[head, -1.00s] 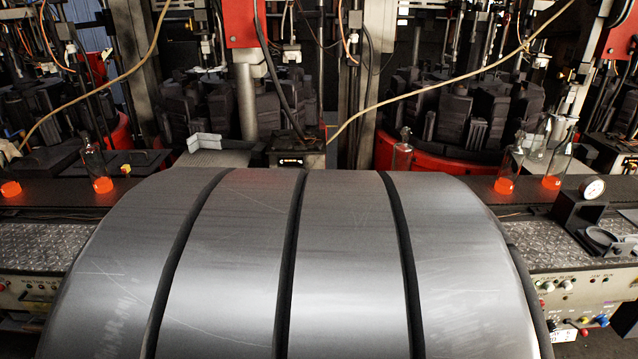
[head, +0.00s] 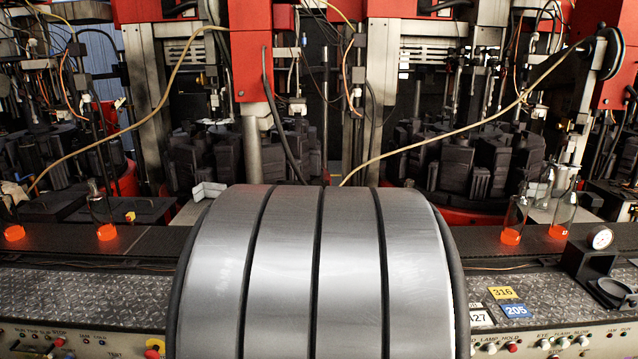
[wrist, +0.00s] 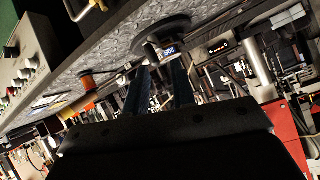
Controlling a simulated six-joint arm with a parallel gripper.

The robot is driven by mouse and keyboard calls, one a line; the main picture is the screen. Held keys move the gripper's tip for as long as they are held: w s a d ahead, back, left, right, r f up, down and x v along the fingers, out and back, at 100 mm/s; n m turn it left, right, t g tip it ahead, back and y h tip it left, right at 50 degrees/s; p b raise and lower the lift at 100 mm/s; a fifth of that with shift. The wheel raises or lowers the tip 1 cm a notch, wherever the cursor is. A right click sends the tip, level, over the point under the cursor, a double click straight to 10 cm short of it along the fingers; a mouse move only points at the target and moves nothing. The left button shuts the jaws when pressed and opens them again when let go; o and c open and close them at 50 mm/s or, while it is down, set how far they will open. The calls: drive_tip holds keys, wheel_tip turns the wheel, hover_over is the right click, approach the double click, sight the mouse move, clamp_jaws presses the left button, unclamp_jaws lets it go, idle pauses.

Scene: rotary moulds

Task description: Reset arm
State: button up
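My gripper (wrist: 160,78) shows in the wrist view, with two dark blue fingers apart and nothing between them. It is open and empty, and hangs clear of the bench surfaces as far as I can tell. The large grey banded curved part in the lower middle of the head view is my own arm. It hides the middle of the conveyor, and my gripper is not seen in that view.
Glass bottles with glowing orange bases (head: 512,222) stand on the dark conveyor (head: 405,238) at left and right. A pressure gauge (head: 600,238) sits at right on a black stand. Red moulding machines (head: 250,60) fill the back. Number tags (head: 501,293) lie on the tread-plate bench.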

drive_tip(key=shift+w+d+f+m+g, duration=0.15)
drive_tip(key=shift+w+m+g, duration=0.4)
drive_tip(key=shift+w, duration=0.6)
drive_tip(key=shift+w+d+f+m+g, duration=0.15)
drive_tip(key=shift+w+m+g, duration=0.2)
drive_tip(key=shift+w+m, duration=0.55)
drive_tip(key=shift+w+a+n, duration=0.1)
drive_tip(key=shift+w+n, duration=0.05)
drive_tip(key=shift+n, duration=0.2)
drive_tip(key=s+r+n+t, duration=0.1)
drive_tip(key=s+n+t, duration=0.2)
drive_tip(key=s, duration=0.7)
drive_tip(key=shift+s+a+r+n+t, duration=0.25)
drive_tip(key=shift+a+n+t, duration=0.15)
drive_tip(key=shift+n, duration=0.6)
drive_tip(key=w+f+m+g, duration=0.1)
drive_tip(key=w+m+g, duration=0.2)
drive_tip(key=w, duration=0.7)
drive_tip(key=shift+w+d+f+m+g, duration=0.25)
drive_tip(key=shift+w+d+m+g, duration=0.15)
drive_tip(key=shift+m, duration=0.7)
